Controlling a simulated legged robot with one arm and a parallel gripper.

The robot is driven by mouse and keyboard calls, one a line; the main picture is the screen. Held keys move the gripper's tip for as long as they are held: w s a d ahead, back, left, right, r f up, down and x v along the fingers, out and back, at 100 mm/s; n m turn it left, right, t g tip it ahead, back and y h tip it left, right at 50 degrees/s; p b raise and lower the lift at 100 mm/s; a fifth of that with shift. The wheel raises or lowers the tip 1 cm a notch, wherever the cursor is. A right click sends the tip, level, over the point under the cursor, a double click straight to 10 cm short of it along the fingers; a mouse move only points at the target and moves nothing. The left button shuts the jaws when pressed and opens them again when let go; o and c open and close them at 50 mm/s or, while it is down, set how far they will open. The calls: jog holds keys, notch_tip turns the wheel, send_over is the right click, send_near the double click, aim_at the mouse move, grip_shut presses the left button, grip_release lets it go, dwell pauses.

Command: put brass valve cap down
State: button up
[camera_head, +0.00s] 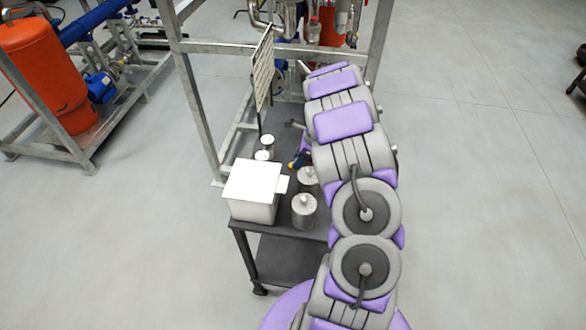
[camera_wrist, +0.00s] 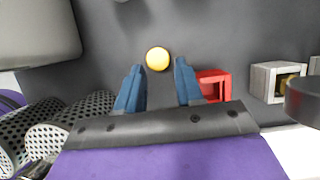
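The brass valve cap shows as a round yellow disc (camera_wrist: 158,59) in the wrist view, against the dark grey surface. My gripper (camera_wrist: 159,68) is open, with its two blue fingers apart to the left and right. The cap appears between the fingertips or just beyond them, with a gap on each side. I cannot tell its exact height relative to the fingertips. In the head view my arm reaches over a dark cart (camera_head: 285,262), and I cannot make out the cap there.
A red open block (camera_wrist: 214,85) lies close by the right finger, with a grey square fitting (camera_wrist: 275,82) farther right. Perforated cylinders (camera_wrist: 88,108) lie left. A white box (camera_head: 254,188) and metal canisters (camera_head: 304,211) stand on the cart. An upright panel (camera_head: 262,72) stands behind.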

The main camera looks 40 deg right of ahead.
jog(key=x, duration=0.2)
jog(key=shift+a+f, duration=0.1)
jog(key=shift+f, duration=0.2)
grip_shut()
